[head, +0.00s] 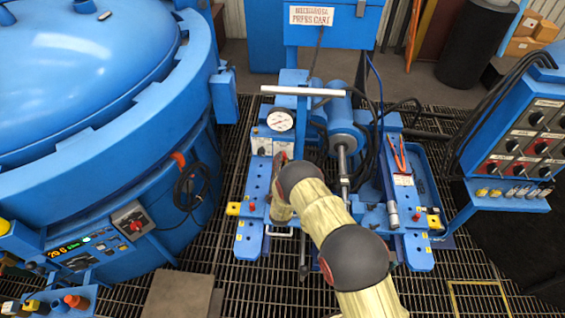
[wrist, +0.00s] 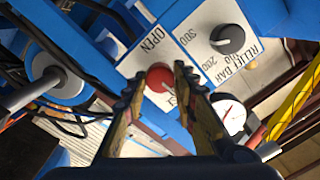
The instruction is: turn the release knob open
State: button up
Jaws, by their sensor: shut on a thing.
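The release knob (wrist: 160,77) is a round red knob on a white plate (wrist: 137,56) marked OPEN in the wrist view. More lettering on the plate is partly hidden behind my finger. My gripper (wrist: 158,80) has one finger on each side of the red knob and is shut on it. The knob's exact turned angle cannot be read, as the fingers cover part of it. In the head view my arm reaches down to the press cart (head: 252,208), and its end hides most of the knob.
Beside the red knob is a black relief knob (wrist: 228,40) with a numbered scale. A pressure gauge (head: 280,121) and a white push handle (head: 303,91) are close by on the cart. A blue furnace (head: 95,150) stands left, a control panel (head: 527,140) right.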

jog(key=n+b, duration=0.4)
jog(key=n, duration=0.6)
jog(key=n+h+b, duration=0.1)
jog(key=n+b, duration=0.3)
jog(key=n, duration=0.6)
jog(key=shift+a+n+g+b, duration=0.1)
jog(key=shift+n+g+b, duration=0.2)
jog(key=shift+b, duration=0.05)
dwell(0.3)
jog(key=o, duration=1.2)
jog(key=shift+c, duration=0.2)
jog(key=s, duration=1.2)
jog(key=shift+a+r, duration=0.3)
jog(key=shift+a, duration=0.05)
